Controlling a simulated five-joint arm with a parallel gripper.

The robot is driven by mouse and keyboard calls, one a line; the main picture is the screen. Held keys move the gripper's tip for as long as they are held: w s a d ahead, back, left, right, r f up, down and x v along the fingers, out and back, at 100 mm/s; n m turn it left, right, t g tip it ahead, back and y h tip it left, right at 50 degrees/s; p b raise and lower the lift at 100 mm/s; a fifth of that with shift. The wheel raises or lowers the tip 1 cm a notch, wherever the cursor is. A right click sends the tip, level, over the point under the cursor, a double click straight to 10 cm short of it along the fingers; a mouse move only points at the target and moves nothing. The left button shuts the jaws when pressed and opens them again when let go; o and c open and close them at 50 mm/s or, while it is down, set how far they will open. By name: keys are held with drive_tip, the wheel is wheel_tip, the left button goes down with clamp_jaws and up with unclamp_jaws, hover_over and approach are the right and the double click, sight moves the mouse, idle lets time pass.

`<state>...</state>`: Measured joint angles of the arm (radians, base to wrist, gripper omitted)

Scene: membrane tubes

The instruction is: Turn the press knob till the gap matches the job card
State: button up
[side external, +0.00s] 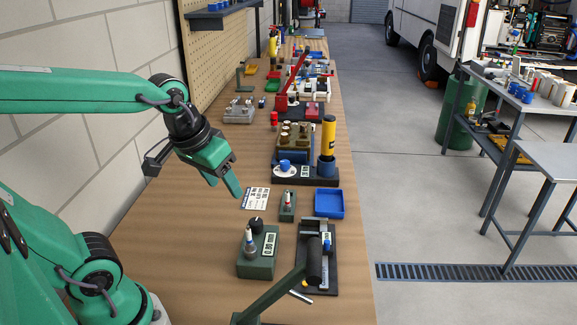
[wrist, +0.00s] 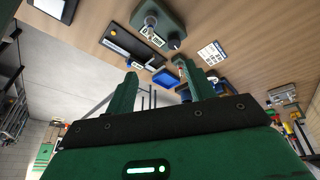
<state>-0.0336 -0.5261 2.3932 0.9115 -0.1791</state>
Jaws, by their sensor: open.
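A green box (side external: 257,262) stands on the bench with a black knob (side external: 257,225), a grey post and a small display (side external: 270,244). The display is too small to read. To its right is a dark base plate (side external: 328,284) with a black cylinder and another small display; I cannot tell which unit is the press. The white job card (side external: 255,198) lies flat behind the box; its print is unreadable. My gripper (side external: 222,186) is open and empty, above the bench, left of the card. In the wrist view, my gripper (wrist: 160,90) is open, and the green box (wrist: 150,12) shows beyond it.
A blue tray (side external: 329,203) and a small green stand (side external: 287,207) sit right of the card. A green bar (side external: 270,297) crosses the near bench. Several fixtures fill the bench farther back. The bench top (side external: 190,235) is clear at left.

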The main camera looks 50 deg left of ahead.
sight(256, 221)
drive_tip(key=shift+w+a+f+n+g, duration=0.7)
drive_tip(key=shift+w+f+n, duration=0.45)
drive_tip(key=shift+w+f, duration=0.4)
drive_tip(key=shift+w+a+f+n+g, duration=0.65)
drive_tip(key=shift+w+f+n, duration=0.55)
drive_tip(key=shift+w+f, duration=0.4)
drive_tip(key=shift+w+a+f+n+g, duration=0.55)
drive_tip(key=shift+w+f+n+g, duration=0.2)
drive_tip(key=shift+w+f+n, duration=0.6)
drive_tip(key=shift+w+f, duration=0.25)
drive_tip(key=shift+w, duration=0.05)
drive_tip(key=shift+f, duration=3.7)
drive_tip(key=c, duration=1)
drive_tip(key=shift+m, duration=0.3)
